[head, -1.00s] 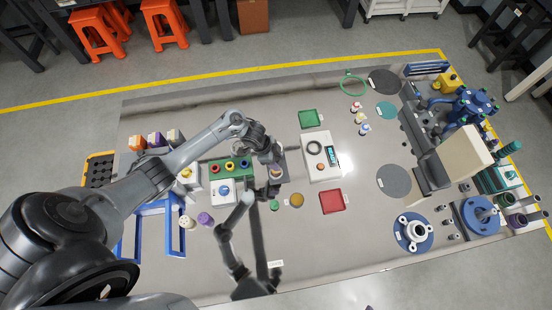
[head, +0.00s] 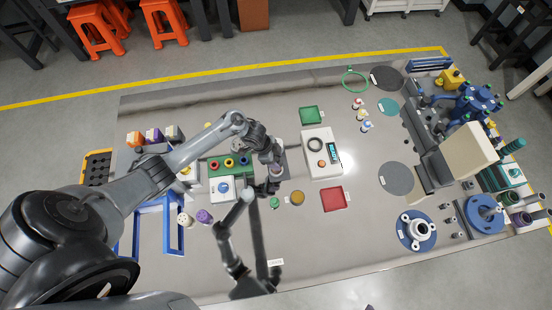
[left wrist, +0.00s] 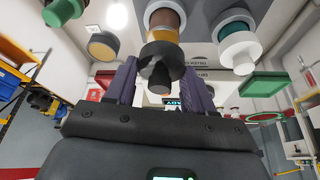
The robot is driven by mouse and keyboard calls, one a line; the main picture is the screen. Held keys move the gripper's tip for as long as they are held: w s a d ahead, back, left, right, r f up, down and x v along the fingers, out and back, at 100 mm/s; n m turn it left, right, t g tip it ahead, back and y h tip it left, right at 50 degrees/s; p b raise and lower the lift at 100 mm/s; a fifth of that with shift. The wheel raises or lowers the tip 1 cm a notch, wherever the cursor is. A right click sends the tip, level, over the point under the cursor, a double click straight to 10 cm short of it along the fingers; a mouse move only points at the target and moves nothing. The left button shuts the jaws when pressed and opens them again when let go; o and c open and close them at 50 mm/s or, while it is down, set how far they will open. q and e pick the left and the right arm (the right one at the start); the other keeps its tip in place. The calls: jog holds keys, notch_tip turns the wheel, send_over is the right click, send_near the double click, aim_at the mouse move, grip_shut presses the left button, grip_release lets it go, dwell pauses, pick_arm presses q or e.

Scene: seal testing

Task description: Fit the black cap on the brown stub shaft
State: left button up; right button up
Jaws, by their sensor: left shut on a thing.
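In the left wrist view the brown stub shaft (left wrist: 166,18) hangs down from the upper edge, with a tan band (left wrist: 163,35) around it. The black cap (left wrist: 160,55) is directly below the band, in line with the shaft and between my left fingers. My left gripper (left wrist: 158,88) is shut on the cap. I cannot tell whether the cap is over the shaft's end or just in front of it. In the head view my left gripper (head: 274,170) is low over a small grey block and hides most of the shaft and cap. My right gripper is not in view.
A green board (head: 230,165) with coloured rings and a white box with a blue button (head: 222,188) stand just left of my gripper. A white instrument (head: 322,155) stands to its right. A red tray (head: 335,199) and green tray (head: 311,115) lie nearby.

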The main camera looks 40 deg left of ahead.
aim_at(279, 159)
pick_arm(q)
jog(key=shift+f+b, duration=0.55)
jog(key=shift+f, duration=0.25)
jog(key=shift+f+b, duration=0.85)
jog(key=shift+f, duration=0.35)
jog(key=o, duration=1.1)
jog(key=shift+r, duration=0.1)
notch_tip(279, 159, up, 7)
jog(key=p, duration=0.7)
